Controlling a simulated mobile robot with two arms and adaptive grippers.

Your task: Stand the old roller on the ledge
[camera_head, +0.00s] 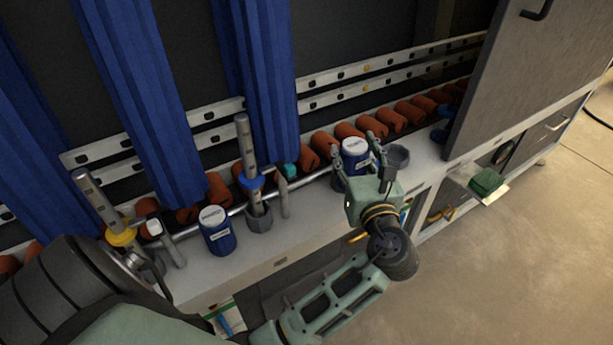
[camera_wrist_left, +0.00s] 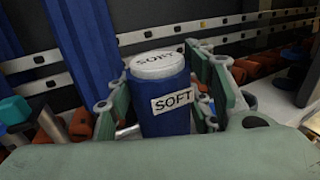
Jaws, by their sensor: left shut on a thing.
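My left gripper (camera_head: 360,150) is shut around a blue cylinder (camera_head: 354,148) with a white top, at the right part of the pale ledge (camera_head: 310,222). The left wrist view shows this cylinder (camera_wrist_left: 168,95) upright between the fingers, with SOFT on its top and side label. Its lower end is hidden, so I cannot tell whether it touches the ledge. A similar blue cylinder (camera_head: 218,232) with a white top stands on the ledge further left. Several orange-red rollers (camera_head: 323,142) sit in a row behind. I cannot tell which piece is the old roller. My right gripper is not in view.
A grey cup (camera_head: 397,155) stands just right of the held cylinder. Upright rods with blue (camera_head: 251,180) and yellow (camera_head: 120,235) collars rise from the ledge. Blue hanging strips (camera_head: 268,80) hang behind. A grey panel (camera_head: 525,75) closes the right side.

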